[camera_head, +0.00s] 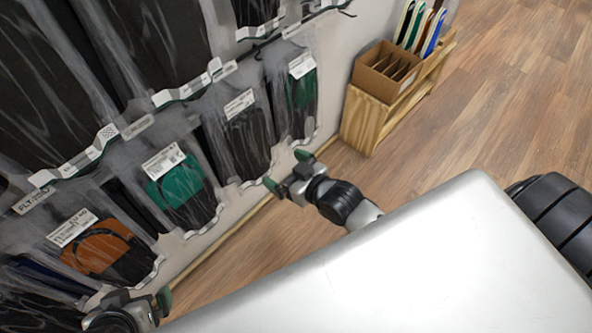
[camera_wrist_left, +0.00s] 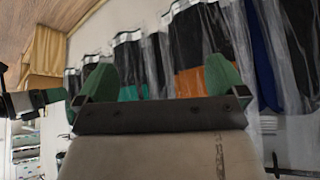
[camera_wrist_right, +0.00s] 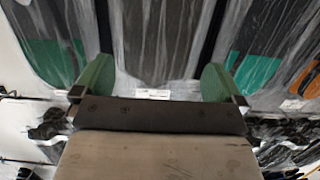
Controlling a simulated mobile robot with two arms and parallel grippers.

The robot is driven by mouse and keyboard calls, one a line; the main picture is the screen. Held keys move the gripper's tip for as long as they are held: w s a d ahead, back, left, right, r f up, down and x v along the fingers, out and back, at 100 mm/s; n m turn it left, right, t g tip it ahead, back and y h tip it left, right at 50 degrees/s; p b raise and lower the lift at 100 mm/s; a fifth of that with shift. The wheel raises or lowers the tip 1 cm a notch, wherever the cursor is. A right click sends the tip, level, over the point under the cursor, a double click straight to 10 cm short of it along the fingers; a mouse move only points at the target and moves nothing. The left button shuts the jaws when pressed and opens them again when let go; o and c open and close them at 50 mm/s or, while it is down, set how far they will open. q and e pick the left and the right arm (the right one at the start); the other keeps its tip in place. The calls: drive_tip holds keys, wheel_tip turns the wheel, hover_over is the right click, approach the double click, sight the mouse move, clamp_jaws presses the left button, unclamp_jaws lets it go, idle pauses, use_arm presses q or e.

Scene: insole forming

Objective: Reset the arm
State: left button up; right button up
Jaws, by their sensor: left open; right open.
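My right gripper (camera_head: 286,170) is in the middle of the head view, in front of the wall of hanging bags. It is open with green fingertips apart and nothing between them. The right wrist view also shows this gripper (camera_wrist_right: 157,82), open and empty, facing clear bags that hang beyond it. My left gripper (camera_head: 152,305) is at the bottom left of the head view, partly cut off by the frame. In the left wrist view it (camera_wrist_left: 160,80) is open and empty, with hanging bags behind the fingers. Neither gripper visibly holds a thing.
Labelled bags with green (camera_head: 178,187) and orange (camera_head: 97,247) pieces hang in rows along the left wall. A wooden rack (camera_head: 368,122) bears a cardboard box (camera_head: 384,75) and upright coloured boards (camera_head: 433,33). The wooden floor (camera_head: 520,110) at right is clear.

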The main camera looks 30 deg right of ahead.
use_arm(q)
drive_tip(key=shift+s+a+f+g+y+p, duration=0.1)
drive_tip(key=shift+s+a+f+g, duration=0.1)
drive_tip(key=shift+s+g, duration=0.35)
drive_tip(key=shift+s+a+f+g+y+p, duration=0.1)
drive_tip(key=shift+s+a+g, duration=0.15)
drive_tip(key=shift+s, duration=0.4)
drive_tip(key=shift+s+a+f+g+y+p, duration=0.1)
drive_tip(key=shift+s+a+g, duration=0.05)
drive_tip(key=shift+s+g, duration=0.4)
use_arm(e)
drive_tip(key=shift+v, duration=1.7)
